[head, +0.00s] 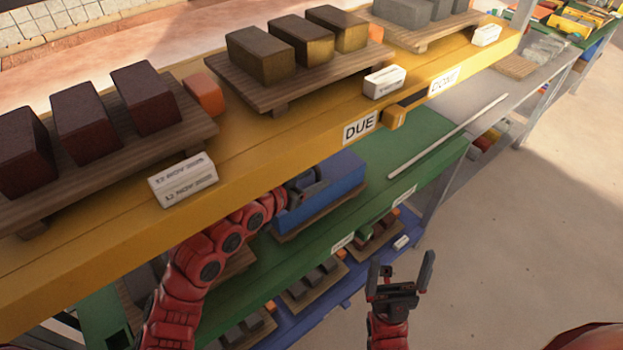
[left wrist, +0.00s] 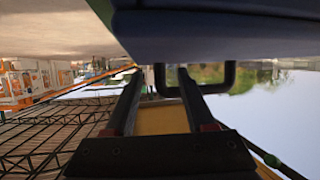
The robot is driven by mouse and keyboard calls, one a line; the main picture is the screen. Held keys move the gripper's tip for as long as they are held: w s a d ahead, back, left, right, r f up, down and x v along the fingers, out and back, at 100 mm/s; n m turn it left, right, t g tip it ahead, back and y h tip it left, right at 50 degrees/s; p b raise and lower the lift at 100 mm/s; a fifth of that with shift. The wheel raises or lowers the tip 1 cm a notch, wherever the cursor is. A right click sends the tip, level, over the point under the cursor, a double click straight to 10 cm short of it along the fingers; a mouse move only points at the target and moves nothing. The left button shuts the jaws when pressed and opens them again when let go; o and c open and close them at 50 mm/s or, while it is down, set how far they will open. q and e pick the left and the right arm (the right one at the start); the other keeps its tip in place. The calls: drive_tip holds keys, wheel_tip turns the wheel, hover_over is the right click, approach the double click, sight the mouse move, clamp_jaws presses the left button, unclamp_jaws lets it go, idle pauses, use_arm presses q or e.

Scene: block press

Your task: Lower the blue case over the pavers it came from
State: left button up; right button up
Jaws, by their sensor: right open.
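The blue case (head: 335,190) is on the green shelf, under the yellow top, with its lower edge at a wooden pallet (head: 308,222). Any pavers inside it are hidden. In the left wrist view the case's underside or side (left wrist: 215,22) fills the top, with its dark handle (left wrist: 231,76) below. My left gripper (head: 312,178) is at the case's handle side. Its fingers (left wrist: 158,75) stand apart, and part of the handle shows between them, with a gap around it. My right gripper (head: 402,270) is open and empty, in front of the shelves.
The yellow top (head: 275,150) overhangs the case. It carries pallets of dark red (head: 88,122), brown (head: 300,42) and grey pavers (head: 402,12). A pale rod (head: 450,136) lies on the green shelf to the right. More pavers sit on the blue shelf below. The floor at right is clear.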

use_arm(q)
drive_tip(key=v, duration=0.9)
drive_tip(key=shift+b, duration=0.4)
drive_tip(key=p+v, duration=0.2)
drive_tip(key=shift+a+r+p, duration=0.15)
drive_tip(key=shift+p, duration=0.15)
drive_tip(key=shift+s+a, duration=0.2)
drive_tip(key=shift+s, duration=0.15)
